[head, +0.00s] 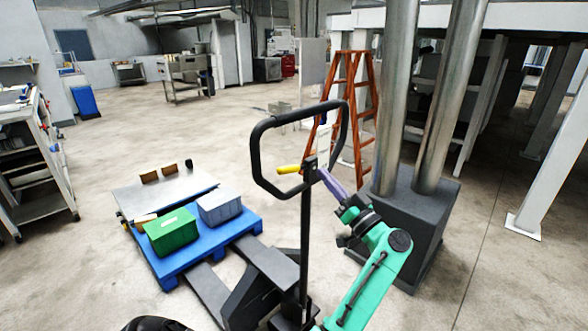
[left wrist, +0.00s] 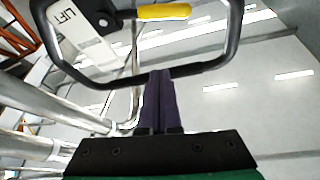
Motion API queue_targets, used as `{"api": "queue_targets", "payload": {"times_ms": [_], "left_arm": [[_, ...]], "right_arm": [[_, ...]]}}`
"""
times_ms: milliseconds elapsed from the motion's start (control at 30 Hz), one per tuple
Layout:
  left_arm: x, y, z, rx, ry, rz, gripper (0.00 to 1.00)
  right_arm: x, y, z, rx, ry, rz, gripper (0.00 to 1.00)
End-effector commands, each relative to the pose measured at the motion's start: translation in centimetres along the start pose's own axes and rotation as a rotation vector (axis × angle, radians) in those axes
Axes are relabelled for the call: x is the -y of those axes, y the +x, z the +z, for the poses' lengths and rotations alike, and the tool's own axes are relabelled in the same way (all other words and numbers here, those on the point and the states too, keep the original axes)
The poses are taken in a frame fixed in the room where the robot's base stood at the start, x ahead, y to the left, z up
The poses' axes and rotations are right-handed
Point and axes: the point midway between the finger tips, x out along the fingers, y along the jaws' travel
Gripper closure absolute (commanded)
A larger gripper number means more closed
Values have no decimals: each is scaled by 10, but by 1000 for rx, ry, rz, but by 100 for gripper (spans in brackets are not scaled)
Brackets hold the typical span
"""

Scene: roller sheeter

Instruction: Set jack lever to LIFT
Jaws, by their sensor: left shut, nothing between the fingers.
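The pallet jack's black loop handle (head: 262,128) stands upright on its post in the middle of the head view. The yellow jack lever (head: 289,169) sticks out to the left inside the loop. In the left wrist view the yellow lever (left wrist: 163,12) is at the top, beside a white plate (left wrist: 80,32) marked LIFT. My left gripper (head: 322,173), with purple fingers, is just right of the handle post. Its shut, empty fingers (left wrist: 160,76) overlap the loop's lower bar in the wrist view, apart from the lever; I cannot tell whether they touch the bar. My right gripper is out of view.
The jack's forks run under a blue pallet (head: 200,246) carrying a green bin (head: 171,231), a grey bin (head: 219,207) and a flat panel. Two metal columns on a dark base (head: 415,220) stand close right of my arm. An orange stepladder (head: 352,90) stands behind the handle.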

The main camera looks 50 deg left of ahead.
Motion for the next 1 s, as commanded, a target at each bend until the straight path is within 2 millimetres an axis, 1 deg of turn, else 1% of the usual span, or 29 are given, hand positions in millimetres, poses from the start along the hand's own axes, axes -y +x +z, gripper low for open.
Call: {"api": "queue_targets", "payload": {"times_ms": [33,100,167,267,633,700,800,900,1000], "left_arm": [[9,6,-3,58,10,-31,100],[15,10,-2,95,24,-47,100],[15,15,-2,98,29,-48,100],[16,31,-2,92,29,-48,100],[20,112,4,88,30,-47,100],[18,101,21,89,35,-41,100],[18,95,34,89,33,-43,100],[18,91,42,89,31,-43,100],[18,90,44,90,29,-44,100]], "right_arm": [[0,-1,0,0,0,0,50],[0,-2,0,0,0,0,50],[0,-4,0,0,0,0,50],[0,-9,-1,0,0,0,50],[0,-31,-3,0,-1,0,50],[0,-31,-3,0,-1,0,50],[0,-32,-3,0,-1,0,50],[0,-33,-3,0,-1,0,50],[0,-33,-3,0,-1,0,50]]}}
